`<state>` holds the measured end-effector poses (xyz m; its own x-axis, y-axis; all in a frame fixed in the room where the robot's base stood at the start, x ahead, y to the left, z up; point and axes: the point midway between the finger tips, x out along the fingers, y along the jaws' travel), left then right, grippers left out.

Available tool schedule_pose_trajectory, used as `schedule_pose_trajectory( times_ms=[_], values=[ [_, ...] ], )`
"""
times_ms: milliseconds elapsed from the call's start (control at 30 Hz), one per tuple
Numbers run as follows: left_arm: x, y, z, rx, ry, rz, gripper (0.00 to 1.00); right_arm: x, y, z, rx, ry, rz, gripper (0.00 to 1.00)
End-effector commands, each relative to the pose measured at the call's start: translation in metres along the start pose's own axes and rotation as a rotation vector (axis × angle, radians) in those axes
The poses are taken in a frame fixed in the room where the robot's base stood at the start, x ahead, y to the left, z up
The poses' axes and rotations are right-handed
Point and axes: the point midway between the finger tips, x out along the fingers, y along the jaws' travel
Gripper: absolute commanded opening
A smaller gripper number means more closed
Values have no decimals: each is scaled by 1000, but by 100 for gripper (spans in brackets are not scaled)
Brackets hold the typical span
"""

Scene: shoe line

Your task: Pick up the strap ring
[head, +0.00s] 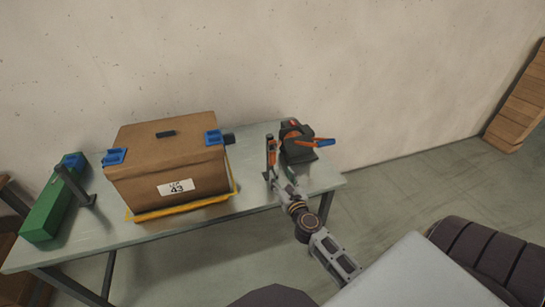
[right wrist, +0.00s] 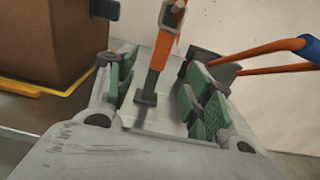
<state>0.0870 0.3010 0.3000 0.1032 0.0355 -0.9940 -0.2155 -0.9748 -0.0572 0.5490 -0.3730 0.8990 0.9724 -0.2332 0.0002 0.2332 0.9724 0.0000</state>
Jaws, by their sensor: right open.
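A small upright stand with an orange part (head: 271,150) is near the right end of the table, in front of my right gripper (head: 283,175). In the right wrist view the orange upright (right wrist: 160,55) has a dark foot and a pale, loop-like piece (right wrist: 172,14) at its top. I cannot tell surely whether that piece is the strap ring. My right gripper (right wrist: 160,95) is open, with green pads on either side of the upright in that view. Nothing shows held between them. My left gripper is not in view.
A dark tool (head: 297,152) with orange and blue handles stands just right of the stand. A brown box (head: 165,150) with blue corner pieces sits on a yellow-edged base (head: 232,194). A green block (head: 48,215) lies at the table's left end.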

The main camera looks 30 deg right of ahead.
Motion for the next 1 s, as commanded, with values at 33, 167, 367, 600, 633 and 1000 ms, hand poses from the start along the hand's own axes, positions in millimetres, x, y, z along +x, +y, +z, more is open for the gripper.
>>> schedule_pose_trajectory(
  times_ms=[33, 167, 367, 600, 633, 1000],
  values=[
    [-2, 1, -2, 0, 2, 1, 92, 5, 0, 2, -1, -1, 0, 52],
    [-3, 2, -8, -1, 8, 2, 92, 16, 0, 1, -1, -1, 0, 52],
    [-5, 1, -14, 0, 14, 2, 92, 32, 0, 1, -1, -1, -1, 52],
    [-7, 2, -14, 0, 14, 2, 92, 51, 0, 1, 0, 0, 0, 52],
    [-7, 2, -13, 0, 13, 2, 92, 53, 0, 1, 0, 0, 0, 52],
    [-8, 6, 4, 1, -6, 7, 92, 62, 0, 0, 0, 1, -1, 52]
  ],
)
